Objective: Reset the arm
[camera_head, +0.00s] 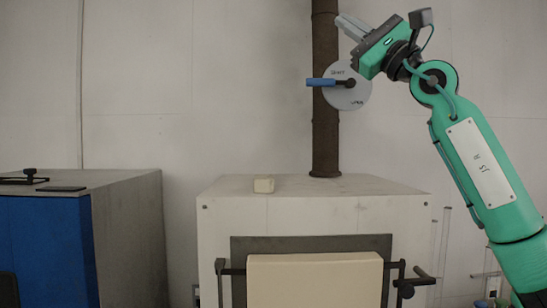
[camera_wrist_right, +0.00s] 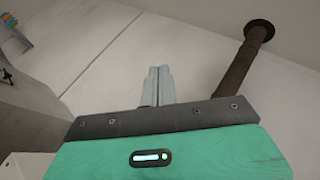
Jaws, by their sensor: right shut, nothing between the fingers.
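My right arm comes in from the right in the head view, green and raised. My left gripper is not in the head view.
A pale furnace-like box (camera_head: 320,205) stands in the middle with a cream door (camera_head: 315,280) and dark handles. A rusty pipe (camera_head: 325,140) rises from it, bearing a round damper plate (camera_head: 347,99) with a blue handle (camera_head: 321,82). A small cream block (camera_head: 264,184) sits on top. A blue-fronted cabinet (camera_head: 45,250) stands left.

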